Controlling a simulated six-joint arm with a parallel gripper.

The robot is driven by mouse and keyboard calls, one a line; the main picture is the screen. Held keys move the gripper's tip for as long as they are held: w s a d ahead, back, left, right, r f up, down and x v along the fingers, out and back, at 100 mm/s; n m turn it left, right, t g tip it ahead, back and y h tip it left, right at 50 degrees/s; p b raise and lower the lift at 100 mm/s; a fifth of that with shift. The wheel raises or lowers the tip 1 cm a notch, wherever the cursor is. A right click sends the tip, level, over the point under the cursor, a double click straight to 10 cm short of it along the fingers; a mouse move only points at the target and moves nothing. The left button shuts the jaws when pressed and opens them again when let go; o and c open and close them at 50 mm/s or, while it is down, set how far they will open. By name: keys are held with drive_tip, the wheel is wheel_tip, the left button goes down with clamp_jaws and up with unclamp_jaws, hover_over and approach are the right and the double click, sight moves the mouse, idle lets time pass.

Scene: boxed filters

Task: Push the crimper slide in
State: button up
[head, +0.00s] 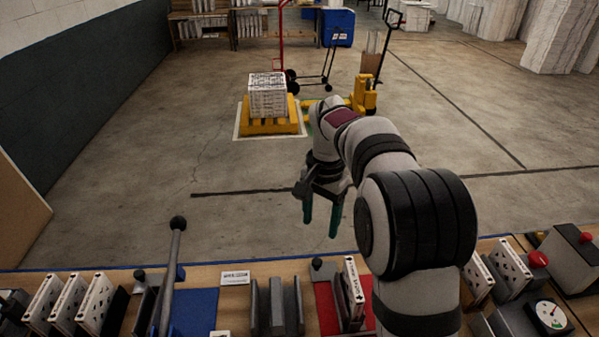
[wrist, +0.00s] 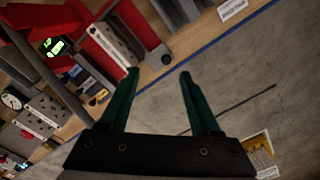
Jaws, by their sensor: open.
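My gripper (head: 320,228) hangs over the floor beyond the bench's far edge. Its two green fingers are apart with nothing between them; they also show in the wrist view (wrist: 159,74). Dark grey upright plates (head: 276,308) stand on the bench between a blue mat and a red mat; they look like the crimper, though I cannot tell which part is its slide. A small black knob (head: 317,264) stands to their right at the red mat's far edge. The gripper touches none of these. My arm hides part of the bench to the right.
A tall lever (head: 173,270) with a black ball rises at the blue mat (head: 195,312). White filter boxes stand at left (head: 68,303) and on the red mat (head: 326,308). A gauge (head: 551,315) and a red-knobbed machine (head: 572,258) are at right.

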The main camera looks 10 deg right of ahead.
approach(317, 261)
drive_tip(key=shift+m, duration=0.3)
wheel_tip(317, 261, down, 8)
drive_tip(key=shift+a+f, duration=0.1)
drive_tip(key=shift+f, duration=0.15)
clamp_jaws()
idle(1.0)
